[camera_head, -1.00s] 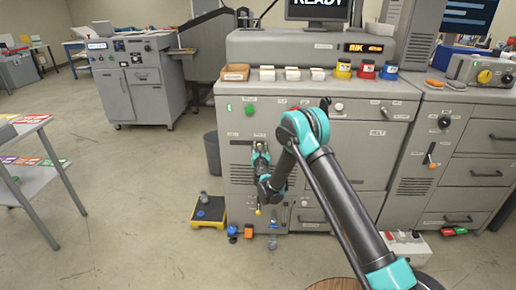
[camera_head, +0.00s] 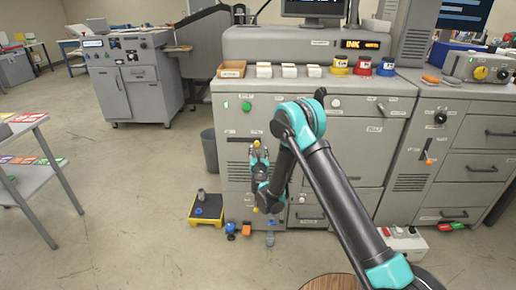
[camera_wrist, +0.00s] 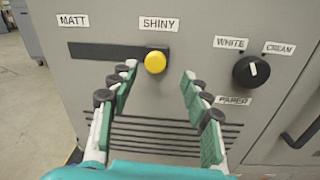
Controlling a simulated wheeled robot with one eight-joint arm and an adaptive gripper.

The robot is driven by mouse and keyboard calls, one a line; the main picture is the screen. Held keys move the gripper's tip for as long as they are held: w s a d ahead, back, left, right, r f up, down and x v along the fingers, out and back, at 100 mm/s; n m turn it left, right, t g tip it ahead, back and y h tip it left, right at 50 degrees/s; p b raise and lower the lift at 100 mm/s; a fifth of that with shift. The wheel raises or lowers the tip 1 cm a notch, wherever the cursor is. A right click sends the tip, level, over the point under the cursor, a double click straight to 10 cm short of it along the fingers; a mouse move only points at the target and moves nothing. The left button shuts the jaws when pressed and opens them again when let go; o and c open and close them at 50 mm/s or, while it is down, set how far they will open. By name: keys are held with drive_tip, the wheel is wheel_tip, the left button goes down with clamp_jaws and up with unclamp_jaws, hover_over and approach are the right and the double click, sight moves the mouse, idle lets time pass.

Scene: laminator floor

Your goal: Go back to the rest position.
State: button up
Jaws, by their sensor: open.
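My gripper (camera_head: 259,155) is low in front of the grey machine's (camera_head: 225,165) left front panel. In the wrist view my gripper (camera_wrist: 160,78) is open, with its green-padded fingers apart and nothing between them. A yellow knob (camera_wrist: 155,62) sits at the right end of a dark horizontal slot, below the label SHINY; MATT is at the left. The knob shows ahead of the fingertips, which look clear of it. It also shows just above the fingers in the head view (camera_head: 256,143). My arm reaches down from the right and is bent at the elbow.
A black dial (camera_wrist: 251,71) marked WHITE and CREAM is right of the knob. A yellow-edged platform (camera_head: 207,210) and small items stand on the floor below. A grey bin (camera_head: 209,151) is left of the machine. Open floor lies further left.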

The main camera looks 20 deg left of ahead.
drive_tip(key=shift+s+d, duration=0.15)
drive_tip(key=shift+s, duration=0.3)
drive_tip(key=w+d+r+m+g+h, duration=0.1)
drive_tip(key=d+r+m+h, duration=0.3)
drive_tip(key=d, duration=0.4)
drive_tip(key=w+d+r+m+h, duration=0.1)
drive_tip(key=d+r+m, duration=0.4)
drive_tip(key=d, duration=0.4)
drive_tip(key=s+d+r+m+g+h, duration=0.1)
drive_tip(key=s+d+m+g, duration=0.1)
drive_tip(key=s+d+m, duration=0.45)
drive_tip(key=s+d+r+m+g+h, duration=0.1)
drive_tip(key=s+d+m+g, duration=0.15)
drive_tip(key=d, duration=0.65)
drive_tip(key=s+d+r+m+g+h, duration=0.1)
drive_tip(key=s+d+m+h, duration=0.1)
drive_tip(key=s+d+m, duration=0.35)
drive_tip(key=s+d+f+m+g+y, duration=0.1)
drive_tip(key=s+d+f+m+g, duration=0.1)
drive_tip(key=s, duration=0.7)
drive_tip(key=s+d+f+m+g+y, duration=0.1)
drive_tip(key=s+d+f+m+g, duration=0.1)
drive_tip(key=s+d+m, duration=0.2)
drive_tip(key=s+d+f+m+g+y, duration=0.1)
drive_tip(key=s+d+f+m+g, duration=0.1)
drive_tip(key=s+m, duration=0.6)
drive_tip(key=s+d, duration=0.1)
drive_tip(key=s, duration=0.6)
drive_tip(key=shift+s+y, duration=0.25)
drive_tip(key=shift+y, duration=0.15)
